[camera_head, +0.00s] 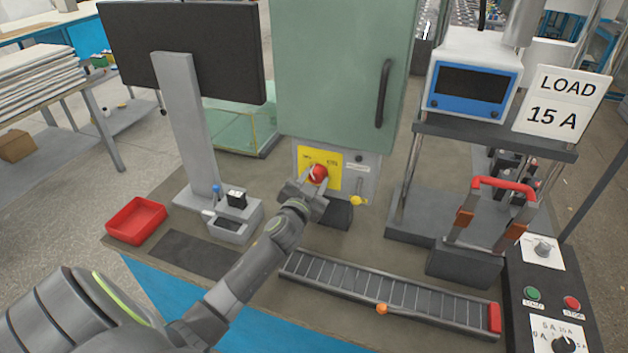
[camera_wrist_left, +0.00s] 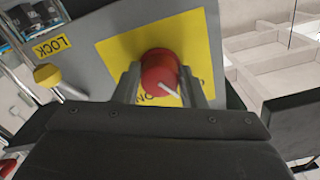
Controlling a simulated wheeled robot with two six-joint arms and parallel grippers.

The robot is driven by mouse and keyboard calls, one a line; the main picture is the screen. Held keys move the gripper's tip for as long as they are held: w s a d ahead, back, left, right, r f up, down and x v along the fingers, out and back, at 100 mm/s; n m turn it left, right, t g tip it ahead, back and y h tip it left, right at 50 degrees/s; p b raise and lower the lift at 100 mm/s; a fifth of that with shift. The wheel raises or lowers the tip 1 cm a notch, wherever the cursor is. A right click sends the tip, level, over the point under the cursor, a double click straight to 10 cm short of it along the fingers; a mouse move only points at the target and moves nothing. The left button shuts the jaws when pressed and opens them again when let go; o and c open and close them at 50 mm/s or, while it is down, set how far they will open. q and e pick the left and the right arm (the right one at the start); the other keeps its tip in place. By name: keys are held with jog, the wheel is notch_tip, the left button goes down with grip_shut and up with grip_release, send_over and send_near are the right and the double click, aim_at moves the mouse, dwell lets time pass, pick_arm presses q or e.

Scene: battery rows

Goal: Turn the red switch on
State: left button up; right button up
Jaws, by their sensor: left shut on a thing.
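The red switch (camera_head: 318,172) is a round red knob on a yellow plate (camera_head: 334,181) on the front panel below the green cabinet door. In the left wrist view the red switch (camera_wrist_left: 161,72) has a pale line on its face and sits between the two fingers. The yellow plate (camera_wrist_left: 190,35) bears lettering that is partly hidden; "ON" can be read below the knob. My left gripper (camera_head: 312,184) is shut on the red switch, with a finger on each side of it (camera_wrist_left: 162,85). My right gripper is not in view.
A yellow knob (camera_head: 358,201) sits right of the switch, beside a "LOCK" label (camera_wrist_left: 52,47) in the wrist view. The green cabinet door (camera_head: 340,70) with a dark handle rises above. A roller track (camera_head: 385,290), red tray (camera_head: 136,220) and monitor (camera_head: 185,45) stand around.

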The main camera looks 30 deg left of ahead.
pick_arm(q)
jog(key=m, duration=0.3)
jog(key=shift+m+p, duration=0.35)
jog(key=shift+m, duration=0.05)
jog(key=m+p, duration=0.1)
jog(key=m, duration=0.3)
jog(key=shift+a+r+m, duration=0.1)
jog(key=shift+m, duration=0.2)
jog(key=m+p, duration=0.1)
jog(key=m, duration=0.3)
jog(key=shift+m+p, duration=0.6)
jog(key=shift+m, duration=1)
jog(key=o, duration=1)
jog(key=b+v, duration=0.1)
jog(key=v, duration=1.6)
jog(key=shift+s+r, duration=0.1)
jog(key=shift+s, duration=0.1)
